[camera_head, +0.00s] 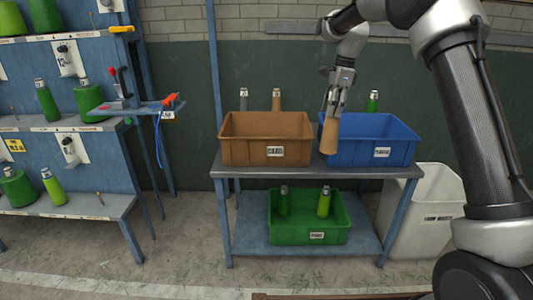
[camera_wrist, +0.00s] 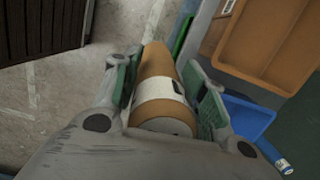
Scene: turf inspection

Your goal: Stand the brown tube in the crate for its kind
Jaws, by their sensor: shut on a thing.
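The brown tube (camera_head: 329,136) hangs from my gripper (camera_head: 334,104), slightly tilted, in front of the left end of the blue crate (camera_head: 385,156). In the wrist view the tube (camera_wrist: 158,66) with its white band lies between both fingers of my gripper (camera_wrist: 166,88), which is shut on it. The brown crate (camera_head: 240,157) stands left of the tube on the table and also shows in the wrist view (camera_wrist: 285,75). The green crate (camera_head: 330,238) sits on the lower shelf with two green tubes. The crate labels are too small to read surely.
A grey tube (camera_head: 243,99) and a brown-topped tube (camera_head: 276,99) rise beyond the brown crate's front; a green one (camera_head: 372,101) rises at the blue crate. Their bases are hidden. A white bin (camera_head: 425,215) stands right of the table (camera_head: 300,174). A blue rack (camera_head: 50,110) is at left.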

